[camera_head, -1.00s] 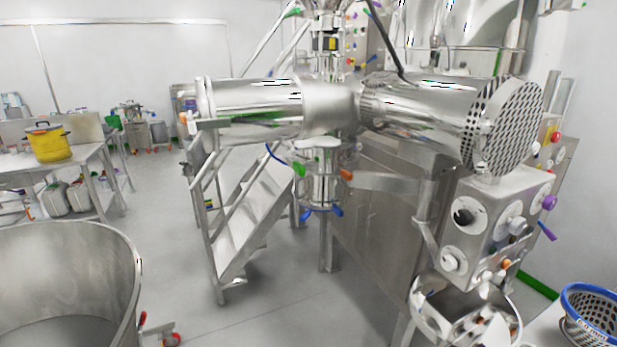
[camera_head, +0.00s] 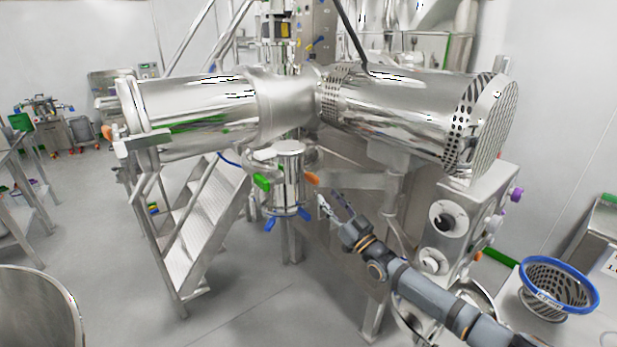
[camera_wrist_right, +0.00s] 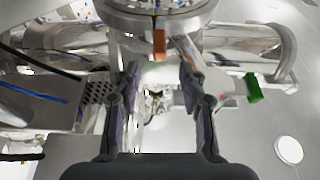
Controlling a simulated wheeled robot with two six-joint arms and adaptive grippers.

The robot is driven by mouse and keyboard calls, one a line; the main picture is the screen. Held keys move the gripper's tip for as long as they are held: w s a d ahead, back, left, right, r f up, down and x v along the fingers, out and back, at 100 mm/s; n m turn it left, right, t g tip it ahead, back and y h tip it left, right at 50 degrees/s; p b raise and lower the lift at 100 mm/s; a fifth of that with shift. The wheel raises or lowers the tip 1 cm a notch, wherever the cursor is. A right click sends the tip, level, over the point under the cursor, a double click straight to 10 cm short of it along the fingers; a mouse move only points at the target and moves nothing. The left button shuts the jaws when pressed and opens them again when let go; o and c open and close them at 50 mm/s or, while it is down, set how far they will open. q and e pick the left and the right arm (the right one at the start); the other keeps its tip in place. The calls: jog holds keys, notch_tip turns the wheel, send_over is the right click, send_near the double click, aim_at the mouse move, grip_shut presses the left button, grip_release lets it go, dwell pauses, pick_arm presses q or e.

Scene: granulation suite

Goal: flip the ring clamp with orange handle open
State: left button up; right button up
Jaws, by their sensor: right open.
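The orange handle (camera_head: 312,178) of the ring clamp sticks out to the right side of the vertical steel cylinder (camera_head: 289,180) under the large horizontal steel tubes. In the right wrist view the orange handle (camera_wrist_right: 160,42) hangs near the top middle, just beyond the fingertips. My right gripper (camera_head: 328,203) is just below and to the right of the handle, apart from it. In the right wrist view the right gripper (camera_wrist_right: 160,75) is open with nothing between its fingers. I cannot tell how far the clamp is open. My left gripper is not in view.
A green handle (camera_head: 262,183) is on the cylinder's left side and blue handles (camera_head: 286,219) are below. Metal stairs (camera_head: 205,225) stand at left. A control box (camera_head: 462,222) with knobs and a blue-rimmed basket (camera_head: 558,287) are at right.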

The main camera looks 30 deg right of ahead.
aim_at(317, 183)
jog(key=b+x, duration=0.2)
jog(key=x, duration=0.2)
jog(key=shift+w+r, duration=0.15)
jog(key=shift+w, duration=0.15)
jog(key=x, duration=0.4)
jog(key=shift+w+r+p, duration=0.2)
jog(key=shift+w+p, duration=0.15)
jog(key=shift+w, duration=0.15)
jog(key=shift+w+f, duration=0.1)
grip_shut()
